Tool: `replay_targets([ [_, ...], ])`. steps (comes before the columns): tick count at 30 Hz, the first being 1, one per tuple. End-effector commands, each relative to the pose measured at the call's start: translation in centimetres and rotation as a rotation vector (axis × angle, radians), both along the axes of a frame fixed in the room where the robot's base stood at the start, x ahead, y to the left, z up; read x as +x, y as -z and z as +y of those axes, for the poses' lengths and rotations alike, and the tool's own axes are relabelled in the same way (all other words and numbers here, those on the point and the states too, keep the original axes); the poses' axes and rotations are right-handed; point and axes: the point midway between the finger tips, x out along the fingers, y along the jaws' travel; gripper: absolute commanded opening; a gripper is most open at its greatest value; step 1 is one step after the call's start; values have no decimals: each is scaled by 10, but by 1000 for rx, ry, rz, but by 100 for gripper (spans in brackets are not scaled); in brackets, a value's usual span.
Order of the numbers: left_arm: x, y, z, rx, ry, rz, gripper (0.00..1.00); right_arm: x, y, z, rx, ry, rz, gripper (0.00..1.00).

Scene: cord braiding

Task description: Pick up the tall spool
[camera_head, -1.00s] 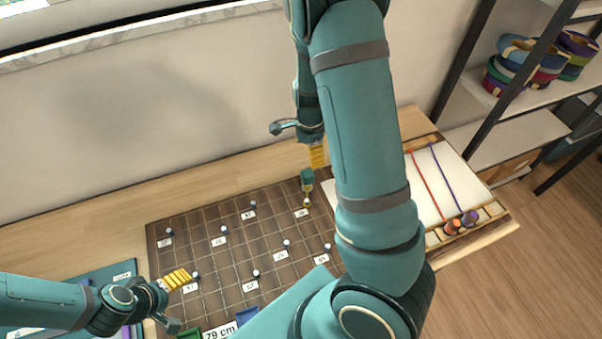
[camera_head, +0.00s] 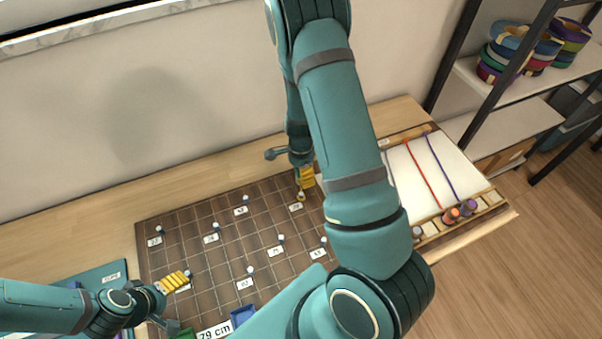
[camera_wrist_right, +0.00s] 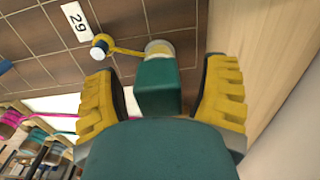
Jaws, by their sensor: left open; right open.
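The tall spool, a teal block (camera_wrist_right: 158,88) with a yellow-wound end (camera_wrist_right: 160,49), stands on the brown grid board (camera_head: 205,262) in the right wrist view. Yellow cord runs from it to a white-topped peg (camera_wrist_right: 100,46). My right gripper (camera_wrist_right: 162,80) is open, with a yellow-padded finger on each side of the block and a small gap at both sides. In the head view my right gripper (camera_head: 303,178) hides most of the spool. My left gripper (camera_head: 178,303) is open and empty at the board's left front.
Several numbered pegs stand on the board. A white panel (camera_head: 425,185) with red and purple cords lies to its right, with spools (camera_head: 452,214) at its front edge. A shelf (camera_head: 500,130) stands at the right. Bare wood lies behind the board.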

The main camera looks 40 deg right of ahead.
Motion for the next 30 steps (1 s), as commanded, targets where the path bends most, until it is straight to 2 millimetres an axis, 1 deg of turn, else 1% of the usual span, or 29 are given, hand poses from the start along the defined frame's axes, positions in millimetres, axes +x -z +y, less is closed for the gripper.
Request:
replay_targets([
  [7, 0, 0, 0, 0, 0, 0, 81, 0, 1, 0, 0, 0, -1, 73],
  [8, 0, 0, 0, 0, 0, 0, 81, 0, 1, 0, 0, 0, -1, 67],
  [9, 0, 0, 0, 0, 0, 0, 81, 0, 1, 0, 0, 0, -1, 53],
  [11, 0, 0, 0, 0, 0, 0, 81, 0, 1, 0, 0, 0, -1, 32],
  [12, 0, 0, 0, 0, 0, 0, 81, 0, 1, 0, 0, 0, -1, 18],
  [13, 0, 0, 0, 0, 0, 0, 81, 0, 1, 0, 0, 0, -1, 8],
  [14, 0, 0, 0, 0, 0, 0, 81, 0, 1, 0, 0, 0, -1, 0],
  [26, 0, 0, 0, 0, 1, 0, 81, 0, 1, 0, 0, 0, 0, 0],
  [29, 0, -2, 0, 0, 1, 0, 81, 0, -6, 1, 0, -1, -1, 0],
  [30, 0, -3, 0, -1, 0, 0, 81, 1, -11, 1, 0, -2, -2, 0],
])
